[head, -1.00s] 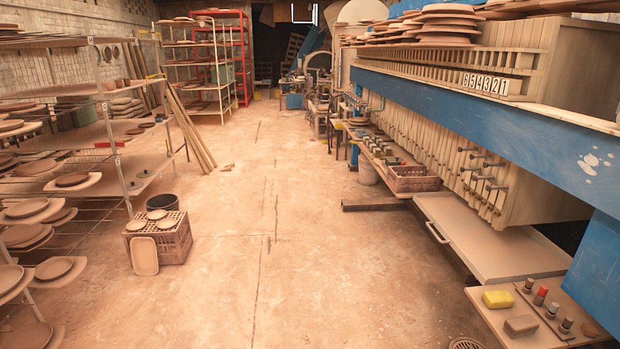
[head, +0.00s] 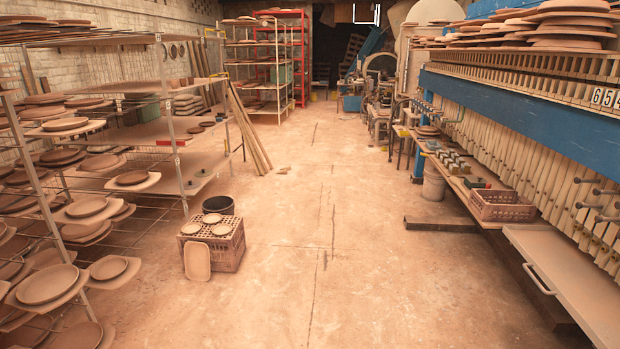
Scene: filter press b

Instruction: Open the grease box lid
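I cannot make out a grease box or its lid in the head view. The filter press, with a blue beam (head: 520,125) and a row of pale upright plates (head: 520,160), runs along the right side. A flat, pale panel with a bar handle (head: 540,281) juts out low in front of it, cut off at the right edge. My gripper is not in view.
Wire racks with clay plates (head: 130,180) line the left. A floor crate (head: 230,254) with small discs stands by a dark bucket (head: 221,204). A low bench (head: 455,182) holds a reddish crate (head: 502,206). The middle floor (head: 320,210) is clear.

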